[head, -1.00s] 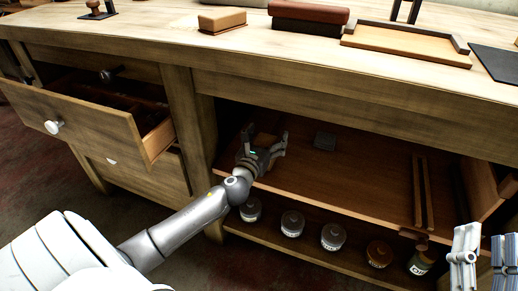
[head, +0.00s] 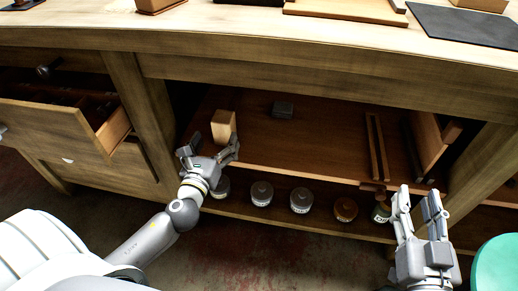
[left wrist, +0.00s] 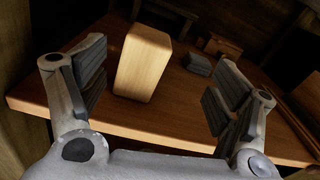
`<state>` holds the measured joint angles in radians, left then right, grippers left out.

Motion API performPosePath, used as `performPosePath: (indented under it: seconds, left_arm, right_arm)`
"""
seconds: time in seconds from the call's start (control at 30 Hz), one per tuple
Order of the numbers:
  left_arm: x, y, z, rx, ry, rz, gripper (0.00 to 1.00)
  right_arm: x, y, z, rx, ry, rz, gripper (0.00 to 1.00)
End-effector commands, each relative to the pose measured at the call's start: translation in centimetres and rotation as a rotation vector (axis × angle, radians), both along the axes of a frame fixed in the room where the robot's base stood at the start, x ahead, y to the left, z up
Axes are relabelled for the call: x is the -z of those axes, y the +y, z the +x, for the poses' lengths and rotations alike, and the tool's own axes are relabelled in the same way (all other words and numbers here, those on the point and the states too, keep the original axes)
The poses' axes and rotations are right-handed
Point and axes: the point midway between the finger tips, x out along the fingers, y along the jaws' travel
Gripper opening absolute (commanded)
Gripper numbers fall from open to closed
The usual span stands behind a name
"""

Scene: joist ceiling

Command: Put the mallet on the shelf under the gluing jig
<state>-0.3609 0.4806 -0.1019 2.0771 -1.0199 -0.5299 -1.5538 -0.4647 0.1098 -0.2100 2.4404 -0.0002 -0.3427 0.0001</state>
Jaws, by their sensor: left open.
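A pale wooden block (head: 223,126) stands on the upper shelf (head: 290,150) near its left end; it may be the mallet's head, but I see no handle. It also shows in the left wrist view (left wrist: 144,62), between and beyond the open fingers. My left gripper (head: 210,150) is open and empty at the shelf's front edge, just in front of the block. My right gripper (head: 418,198) is open and empty in front of the bench at the right. A pale board with raised edges (head: 345,9) on the benchtop looks like the gluing jig.
A small grey block (head: 283,109) lies farther back on the shelf, and wooden strips (head: 377,147) lie to the right. Several jars (head: 301,200) stand on the lower shelf. An open drawer (head: 55,128) juts out at left. The shelf's middle is clear.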

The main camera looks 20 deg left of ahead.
Motion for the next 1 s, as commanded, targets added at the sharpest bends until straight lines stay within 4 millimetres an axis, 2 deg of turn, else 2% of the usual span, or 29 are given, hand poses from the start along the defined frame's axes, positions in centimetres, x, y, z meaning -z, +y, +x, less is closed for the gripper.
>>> performPosePath:
  seconds: [0.13, 0.27, 0.4, 0.5, 0.6, 0.7, 0.8, 1.0]
  left_arm:
    - [0.3, -4.6, -1.0, 0.051, -0.036, -0.563, 0.84]
    - [-0.7, -9.7, -2.1, 0.089, -0.063, -1.219, 0.84]
    - [-3.3, -14.6, -3.5, 0.108, -0.068, -1.915, 0.84]
    - [-5.6, -17.2, -4.4, 0.111, -0.052, -2.345, 0.84]
    - [-7.7, -18.8, -5.1, 0.108, -0.023, -2.668, 0.84]
    - [-9.0, -19.7, -5.6, 0.102, 0.005, -2.873, 0.84]
    - [-9.7, -20.0, -5.8, 0.099, 0.019, -2.968, 0.84]
    - [-9.8, -20.1, -5.9, 0.098, 0.022, -2.984, 0.84]
  right_arm:
    - [0.0, 0.0, 0.0, 0.000, -0.001, 0.000, 0.40]
    - [0.0, 0.0, 0.0, 0.000, -0.002, 0.000, 0.40]
    - [-0.1, 0.0, 0.0, 0.000, -0.003, 0.001, 0.40]
    - [-0.1, 0.0, 0.0, 0.000, -0.003, 0.002, 0.40]
    - [-0.1, 0.0, 0.0, 0.000, -0.003, 0.002, 0.40]
    - [-0.1, 0.0, 0.0, 0.000, -0.003, 0.002, 0.40]
    - [-0.1, 0.0, 0.0, 0.000, -0.003, 0.002, 0.40]
    - [-0.1, 0.0, 0.0, 0.000, -0.003, 0.002, 0.40]
